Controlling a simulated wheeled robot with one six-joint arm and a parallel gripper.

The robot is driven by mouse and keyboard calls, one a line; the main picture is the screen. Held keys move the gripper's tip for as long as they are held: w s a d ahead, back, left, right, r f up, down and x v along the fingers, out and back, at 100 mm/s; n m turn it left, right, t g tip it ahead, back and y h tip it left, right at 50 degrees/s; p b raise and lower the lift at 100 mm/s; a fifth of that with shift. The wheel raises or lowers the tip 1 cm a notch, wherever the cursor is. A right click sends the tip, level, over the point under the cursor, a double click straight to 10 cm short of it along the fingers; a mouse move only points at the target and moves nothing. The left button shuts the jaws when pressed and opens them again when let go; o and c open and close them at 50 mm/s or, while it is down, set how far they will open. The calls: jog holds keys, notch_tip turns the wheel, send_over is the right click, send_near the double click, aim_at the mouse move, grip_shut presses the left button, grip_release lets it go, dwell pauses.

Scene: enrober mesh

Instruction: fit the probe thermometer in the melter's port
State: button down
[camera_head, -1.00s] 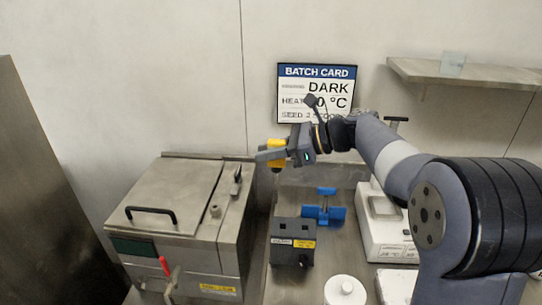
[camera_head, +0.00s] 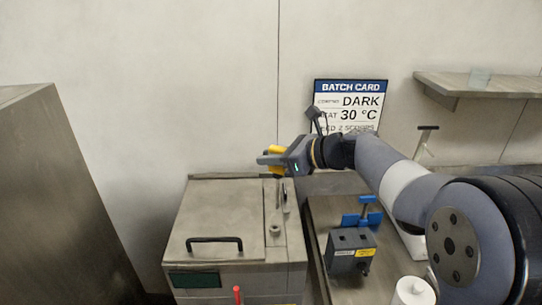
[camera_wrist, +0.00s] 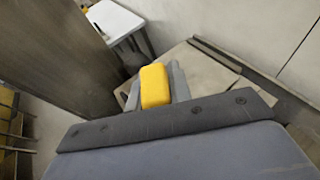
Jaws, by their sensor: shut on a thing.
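My gripper (camera_head: 270,161) is shut on the yellow head of the probe thermometer (camera_wrist: 155,86), which sits between the fingers in the wrist view. In the head view its yellow (camera_head: 275,149) shows beside the fingers; I cannot clearly make out the probe's stem. The melter (camera_head: 225,219) is a steel box with a flat lid and a black handle. A small round raised fitting, seemingly the port (camera_head: 275,231), is on the strip right of the lid. My gripper is above the melter's back right corner, behind the port and apart from it.
A small upright fitting (camera_head: 285,197) stands behind the port. A dark two-hole block (camera_head: 350,248) and a blue stand (camera_head: 362,218) are on the bench to the right, with a white lidded pot (camera_head: 411,292) in front. A tall steel cabinet (camera_head: 65,200) is at left.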

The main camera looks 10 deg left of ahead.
aim_at(276, 176)
jog(key=shift+a, duration=0.25)
jog(key=shift+r, duration=0.15)
jog(key=shift+f+b, duration=1.75)
jog(key=shift+f, duration=1.3)
jog(key=shift+r+p, duration=0.1)
jog(key=shift+p, duration=0.45)
